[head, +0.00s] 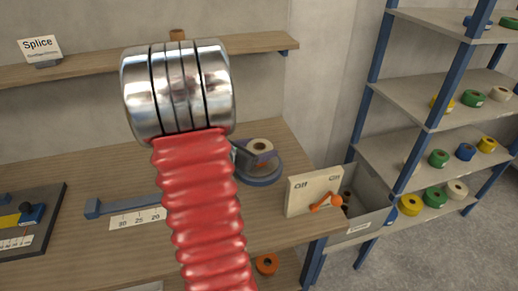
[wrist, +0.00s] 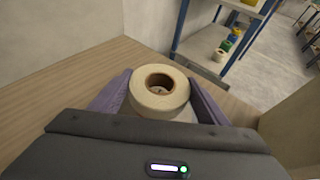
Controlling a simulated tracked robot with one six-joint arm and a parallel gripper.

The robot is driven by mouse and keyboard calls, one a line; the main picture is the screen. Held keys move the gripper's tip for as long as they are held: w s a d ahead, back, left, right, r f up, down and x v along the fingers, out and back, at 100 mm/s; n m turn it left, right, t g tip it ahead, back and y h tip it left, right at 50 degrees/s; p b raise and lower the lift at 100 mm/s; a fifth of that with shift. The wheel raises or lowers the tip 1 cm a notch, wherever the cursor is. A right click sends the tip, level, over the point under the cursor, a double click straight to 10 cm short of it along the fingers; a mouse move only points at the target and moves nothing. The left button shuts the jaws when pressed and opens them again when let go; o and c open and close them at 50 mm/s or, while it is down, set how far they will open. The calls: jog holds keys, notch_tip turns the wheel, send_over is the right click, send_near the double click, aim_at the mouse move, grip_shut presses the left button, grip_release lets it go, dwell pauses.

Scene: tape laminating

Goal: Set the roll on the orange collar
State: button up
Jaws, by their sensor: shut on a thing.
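A cream roll with a brown core (wrist: 159,88) sits between the two purple-grey fingers of my gripper (wrist: 161,97) in the wrist view, and the gripper is shut on it. An orange ring with a dark hole (head: 266,264) lies low, below the bench's front edge.
A blue bar with a number scale (head: 138,219) lies left. A shelf rack (head: 420,110) with coloured rolls stands right. My arm hides the bench's middle.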

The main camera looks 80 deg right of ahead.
jog(key=shift+f, duration=0.15)
jog(key=o, duration=1.1)
jog(key=shift+c, duration=0.2)
jog(key=shift+r, duration=0.75)
jog(key=v, duration=1.2)
jog(key=shift+f, duration=0.2)
jog(key=shift+w, duration=0.15)
